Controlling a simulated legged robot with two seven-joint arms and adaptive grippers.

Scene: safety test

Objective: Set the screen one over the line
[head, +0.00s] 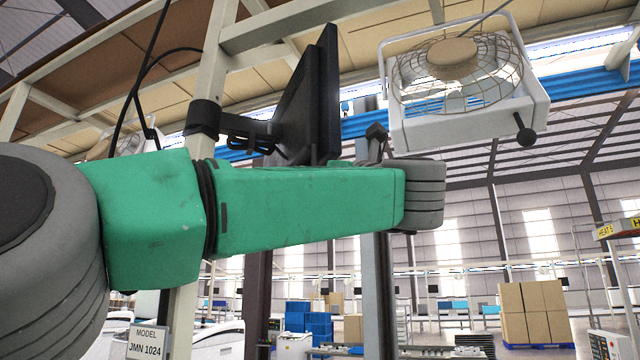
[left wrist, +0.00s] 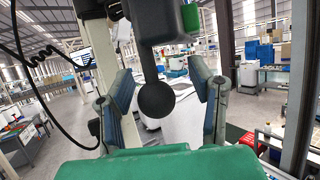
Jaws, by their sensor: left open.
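A flat black screen (head: 310,100) shows nearly edge-on in the head view, on a dark bracket (head: 240,130) clamped to a pale post. My green left arm crosses in front of its lower part and hides most of my left gripper there. In the left wrist view my left gripper (left wrist: 161,78) is open. A black ball knob (left wrist: 157,101) on a dark stem hangs between its fingers, with a visible gap on each side. The stem comes down from a dark body at the top; I cannot tell whether that is the screen. My right gripper is out of view.
A caged fan-like unit (head: 455,85) with a black knob hangs at the upper right. A loose black cable (left wrist: 30,55) curls on the left in the wrist view. A sign (head: 146,343) reads MODEL JMN 1024. Stacked boxes (head: 535,312) stand far off.

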